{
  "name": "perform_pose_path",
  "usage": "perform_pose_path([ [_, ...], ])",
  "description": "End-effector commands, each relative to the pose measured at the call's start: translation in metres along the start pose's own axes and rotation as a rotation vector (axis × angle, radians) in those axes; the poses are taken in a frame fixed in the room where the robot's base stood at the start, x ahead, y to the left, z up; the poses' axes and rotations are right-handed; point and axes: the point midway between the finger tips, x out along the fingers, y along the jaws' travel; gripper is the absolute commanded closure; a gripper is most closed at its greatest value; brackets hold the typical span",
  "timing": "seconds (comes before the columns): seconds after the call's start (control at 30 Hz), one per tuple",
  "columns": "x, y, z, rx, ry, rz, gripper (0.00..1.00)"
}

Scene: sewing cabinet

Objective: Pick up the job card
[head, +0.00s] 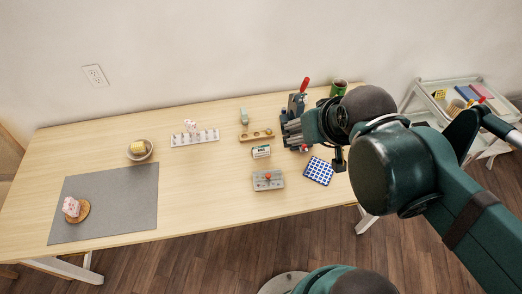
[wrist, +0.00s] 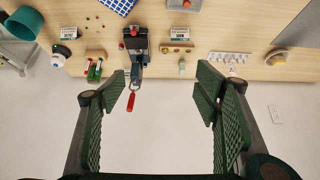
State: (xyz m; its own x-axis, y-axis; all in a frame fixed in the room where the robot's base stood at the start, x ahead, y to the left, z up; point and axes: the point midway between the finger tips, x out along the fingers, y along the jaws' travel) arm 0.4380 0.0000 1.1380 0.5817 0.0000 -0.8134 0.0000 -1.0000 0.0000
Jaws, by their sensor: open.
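A small upright white card with a green band (head: 261,151), which looks like a job card, stands near the middle of the table in the head view. It also shows in the wrist view (wrist: 183,32). A second similar card (wrist: 68,33) stands farther left in the wrist view; my arm seems to hide it in the head view. I cannot read which is the job card. My gripper (wrist: 163,88) is open and empty, its fingers wide apart, with both cards beyond its fingertips.
A press with a red handle (head: 297,108) stands at the back; its handle (wrist: 131,102) lies near the left finger in the wrist view. A wooden holder (head: 256,135), grey block (head: 268,180), blue checked cloth (head: 318,171) and white rack (head: 195,138) surround the first card. A grey mat (head: 120,200) lies left.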

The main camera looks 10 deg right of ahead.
Motion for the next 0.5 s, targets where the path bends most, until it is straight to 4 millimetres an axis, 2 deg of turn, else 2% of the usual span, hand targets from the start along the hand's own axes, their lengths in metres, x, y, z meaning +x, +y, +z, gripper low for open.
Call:
perform_pose_path([
  [0.27, 0.004, -0.001, -0.002, -0.001, -0.003, -0.001, 0.38],
  [0.5, 0.020, -0.004, -0.010, -0.003, -0.017, -0.004, 0.38],
])
